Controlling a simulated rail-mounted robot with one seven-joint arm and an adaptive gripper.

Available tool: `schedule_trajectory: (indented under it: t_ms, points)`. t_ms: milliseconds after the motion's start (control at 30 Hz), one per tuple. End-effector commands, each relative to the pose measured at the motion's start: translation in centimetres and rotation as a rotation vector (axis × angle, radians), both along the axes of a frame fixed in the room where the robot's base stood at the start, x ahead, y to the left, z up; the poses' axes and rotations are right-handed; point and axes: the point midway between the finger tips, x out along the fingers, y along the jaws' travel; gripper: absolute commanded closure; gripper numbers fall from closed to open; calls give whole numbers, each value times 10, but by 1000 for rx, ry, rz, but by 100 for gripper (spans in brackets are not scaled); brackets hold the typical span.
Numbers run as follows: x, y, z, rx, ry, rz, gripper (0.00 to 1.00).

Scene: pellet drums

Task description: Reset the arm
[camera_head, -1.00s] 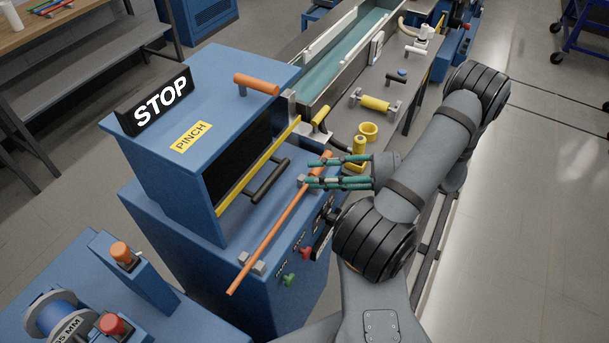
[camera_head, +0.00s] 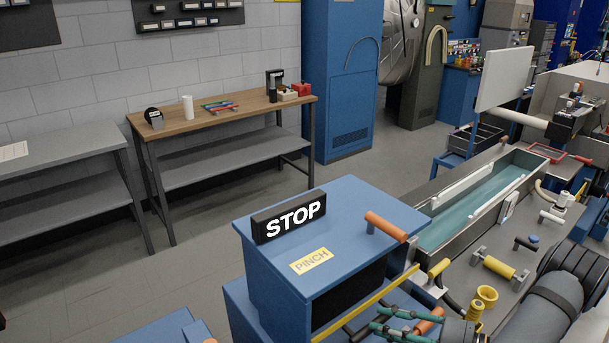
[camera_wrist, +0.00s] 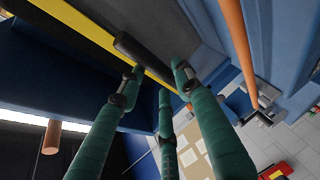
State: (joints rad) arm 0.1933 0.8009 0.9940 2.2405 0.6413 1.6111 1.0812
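My gripper (camera_head: 378,321) has green jointed fingers and shows at the bottom of the head view, in front of the blue pinch machine (camera_head: 330,240). In the wrist view the fingers of my gripper (camera_wrist: 158,76) are spread apart with nothing held between them. A black bar handle (camera_wrist: 147,60) lies beyond the fingertips, and I cannot tell whether they touch it. An orange rod (camera_wrist: 240,45) runs past the right finger, outside the grip. The rod's end (camera_head: 428,320) shows beside the fingers in the head view.
The machine has a STOP sign (camera_head: 289,218), an orange top handle (camera_head: 386,226) and a yellow edge bar (camera_head: 365,310). A long trough (camera_head: 480,215) and a yellow roller (camera_head: 500,267) are at the right. A wooden-topped bench (camera_head: 225,110) stands behind. Open floor (camera_head: 120,285) lies left.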

Motion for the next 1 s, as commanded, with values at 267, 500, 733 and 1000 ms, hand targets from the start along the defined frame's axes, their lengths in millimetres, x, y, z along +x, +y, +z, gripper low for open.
schedule_trajectory:
  t_ms: [267, 500, 733, 1000]
  points:
    - [13, 23, -1, -1, 0, -2, 66]
    - [13, 23, 2, 0, 1, -2, 66]
    - [13, 21, 3, -2, -2, -5, 66]
    - [15, -15, 14, -67, -67, -45, 66]
